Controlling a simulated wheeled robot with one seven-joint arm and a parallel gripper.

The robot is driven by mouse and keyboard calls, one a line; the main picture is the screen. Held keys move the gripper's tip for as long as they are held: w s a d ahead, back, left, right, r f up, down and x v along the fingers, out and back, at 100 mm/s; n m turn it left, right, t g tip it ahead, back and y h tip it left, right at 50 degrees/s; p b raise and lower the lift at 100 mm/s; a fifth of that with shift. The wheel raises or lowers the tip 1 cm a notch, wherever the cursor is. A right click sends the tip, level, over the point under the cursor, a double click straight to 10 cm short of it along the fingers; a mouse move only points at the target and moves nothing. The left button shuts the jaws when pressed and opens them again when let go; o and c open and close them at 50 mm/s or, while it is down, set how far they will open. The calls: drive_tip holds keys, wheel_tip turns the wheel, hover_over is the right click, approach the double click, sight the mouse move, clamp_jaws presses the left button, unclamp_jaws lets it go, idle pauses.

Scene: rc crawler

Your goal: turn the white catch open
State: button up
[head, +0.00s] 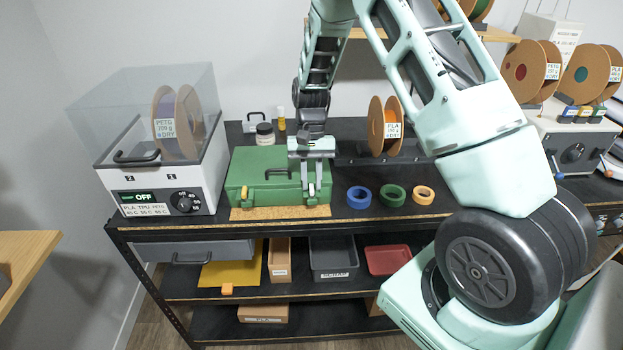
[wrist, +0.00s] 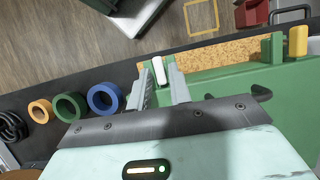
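A green case (head: 262,176) with a dark handle (head: 277,172) stands on the bench on a strip of cork (head: 262,213). Its front has a yellow catch (head: 244,193) on the left and a white catch (head: 312,189) on the right. My gripper (head: 311,186) reaches down at the white catch. In the wrist view my gripper (wrist: 159,72) has its two fingers apart, one on each side of the white catch (wrist: 159,69). Narrow gaps seem to show beside it; contact is not clear. The yellow catch (wrist: 298,40) is off to the right there.
Blue (head: 359,197), green (head: 392,196) and orange (head: 423,195) rings lie right of the case. A dryer box (head: 165,180) stands to its left. An orange spool (head: 377,127) and a small jar (head: 265,134) are behind. Bins sit on the shelf below.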

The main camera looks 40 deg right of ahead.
drive_tip(key=b+v, duration=0.4)
drive_tip(key=v, duration=1.3)
drive_tip(key=shift+r, duration=0.2)
drive_tip(key=shift+w, duration=0.1)
